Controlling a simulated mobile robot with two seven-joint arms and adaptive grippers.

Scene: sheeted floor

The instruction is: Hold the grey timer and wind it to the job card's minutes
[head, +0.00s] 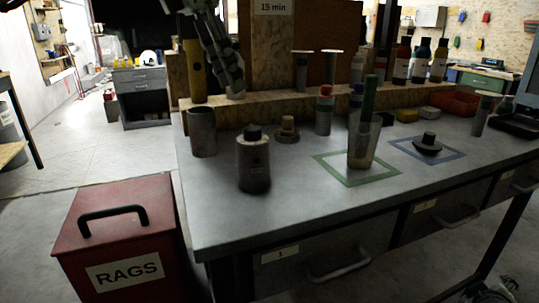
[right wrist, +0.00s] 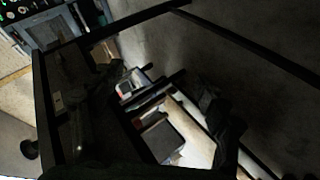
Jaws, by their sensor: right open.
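The job card (head: 273,7) on the upright board at the back reads "15 min". A grey cylinder with a black cap (head: 254,163) stands upright near the bench's front left. A low grey disc with a tan knob (head: 287,130) sits behind it. A low dark disc with a black knob (head: 428,145) lies in the blue outlined square. I cannot tell for sure which is the timer. My left gripper (head: 232,82) points down above the bench's back left, apart from these; its finger opening is unclear. My right gripper (right wrist: 150,115) is open, dark and empty in the right wrist view.
A glass with a green-handled item (head: 363,145) stands in the green square. A red RAGS bin (head: 120,235) stands left of the bench (head: 225,225). The bench's front is clear.

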